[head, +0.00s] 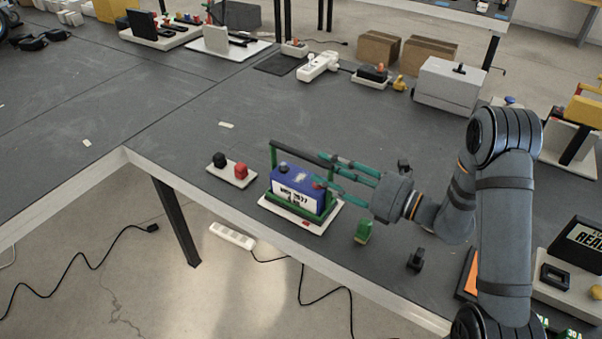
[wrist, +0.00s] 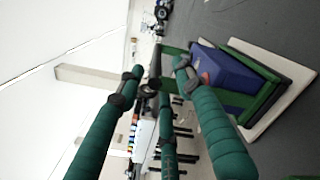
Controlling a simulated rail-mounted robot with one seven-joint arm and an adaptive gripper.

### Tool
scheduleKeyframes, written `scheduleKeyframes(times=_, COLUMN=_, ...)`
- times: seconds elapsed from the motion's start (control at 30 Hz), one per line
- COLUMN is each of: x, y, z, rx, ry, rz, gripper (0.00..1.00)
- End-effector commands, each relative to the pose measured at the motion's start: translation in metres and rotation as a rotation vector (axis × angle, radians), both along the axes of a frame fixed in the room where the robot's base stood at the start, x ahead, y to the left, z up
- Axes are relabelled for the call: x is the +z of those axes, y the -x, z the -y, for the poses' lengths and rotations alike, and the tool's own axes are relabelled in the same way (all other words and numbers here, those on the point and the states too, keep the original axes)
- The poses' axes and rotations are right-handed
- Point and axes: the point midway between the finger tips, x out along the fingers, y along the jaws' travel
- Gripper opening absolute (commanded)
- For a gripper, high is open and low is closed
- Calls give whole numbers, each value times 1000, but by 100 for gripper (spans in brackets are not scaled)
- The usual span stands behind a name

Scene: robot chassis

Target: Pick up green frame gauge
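The green frame gauge (head: 333,210) stands upright at the table's front edge on a white base plate (head: 292,222). It has a green frame with a dark top bar (head: 290,149), around a blue box with a white lettered panel (head: 290,198). My gripper (head: 327,168) reaches in from the right at the height of the top bar, with its green fingers spread. The wrist view shows the fingers (wrist: 155,72) apart, with the blue box (wrist: 225,72) and green frame (wrist: 268,98) at the right. Whether any finger touches the bar cannot be told.
A white plate with black and red knobs (head: 232,172) lies left of the gauge. A small green block (head: 363,231) and a small black part (head: 415,259) stand to the right, below my arm. The table behind the gauge is mostly clear.

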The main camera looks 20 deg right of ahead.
Motion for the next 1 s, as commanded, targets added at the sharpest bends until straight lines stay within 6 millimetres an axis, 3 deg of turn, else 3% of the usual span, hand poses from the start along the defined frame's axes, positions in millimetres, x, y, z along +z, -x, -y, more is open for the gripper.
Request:
scheduleKeyframes(times=0.1, x=1, y=-14, z=-15, rx=7, ry=1, rz=1, gripper=36)
scheduleKeyframes(times=0.37, x=5, y=-31, z=-29, rx=7, ry=3, rz=4, gripper=36)
scheduleKeyframes(times=0.6, x=10, y=-59, z=-49, rx=6, ry=4, rz=3, gripper=36)
scheduleKeyframes(times=1.0, x=9, y=-66, z=-55, rx=3, ry=4, rz=5, gripper=32)
